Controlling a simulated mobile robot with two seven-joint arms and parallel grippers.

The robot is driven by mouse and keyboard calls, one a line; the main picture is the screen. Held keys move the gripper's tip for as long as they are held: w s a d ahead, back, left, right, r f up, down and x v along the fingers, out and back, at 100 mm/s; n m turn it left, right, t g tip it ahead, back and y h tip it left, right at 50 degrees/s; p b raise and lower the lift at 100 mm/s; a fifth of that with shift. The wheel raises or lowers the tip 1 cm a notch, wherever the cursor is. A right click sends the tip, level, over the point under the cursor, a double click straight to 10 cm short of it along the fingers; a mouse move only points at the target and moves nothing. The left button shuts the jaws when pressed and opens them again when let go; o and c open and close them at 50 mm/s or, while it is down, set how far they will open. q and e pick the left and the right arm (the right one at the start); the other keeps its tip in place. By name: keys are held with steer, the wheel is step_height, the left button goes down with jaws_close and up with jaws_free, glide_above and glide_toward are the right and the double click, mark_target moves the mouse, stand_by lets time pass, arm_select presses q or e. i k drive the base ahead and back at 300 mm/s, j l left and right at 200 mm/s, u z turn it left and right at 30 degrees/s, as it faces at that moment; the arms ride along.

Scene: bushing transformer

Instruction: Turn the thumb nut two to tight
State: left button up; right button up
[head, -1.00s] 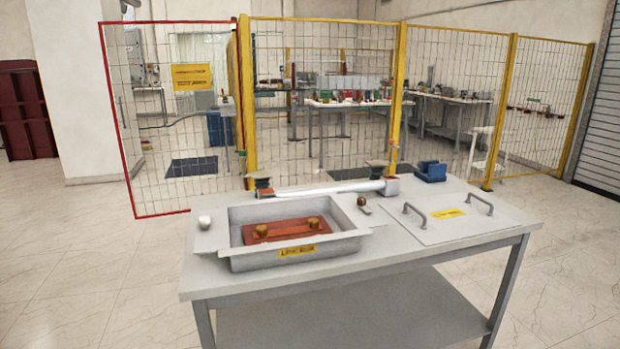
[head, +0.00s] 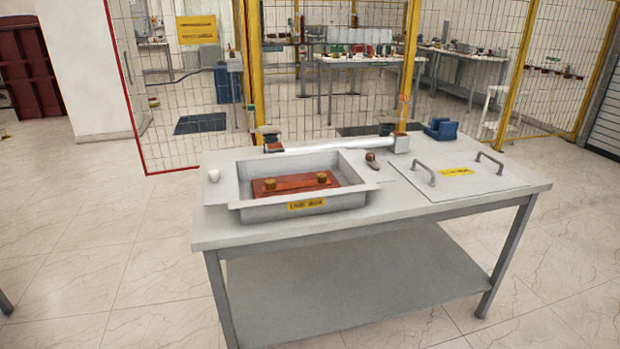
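Two brass-coloured thumb nuts stand on a red-brown plate (head: 297,187) inside a grey open tray (head: 262,214) on the table. One nut (head: 270,184) is at the plate's left, the other nut (head: 322,178) at its right. Which of them is nut two, and how tight each is, cannot be told from here. A yellow label (head: 306,204) is on the tray's front wall. Neither of my grippers is in the head view.
A yellow-posted mesh fence stands behind. Floor in front is clear.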

mark_target(320, 177)
steer(key=z, duration=0.6)
steer(key=j+z, duration=0.25)
steer(key=z, duration=0.15)
steer(key=i+j+z, duration=0.1)
steer(key=j+z, duration=0.15)
steer(key=z, duration=0.15)
steer(key=j+z, duration=0.2)
steer(key=z, duration=0.2)
steer(key=j+z, duration=0.15)
steer(key=j, duration=0.2)
steer(key=k+j+z, duration=0.15)
steer(key=j, duration=0.15)
steer(key=k+j+z, duration=0.15)
steer(key=j, duration=0.2)
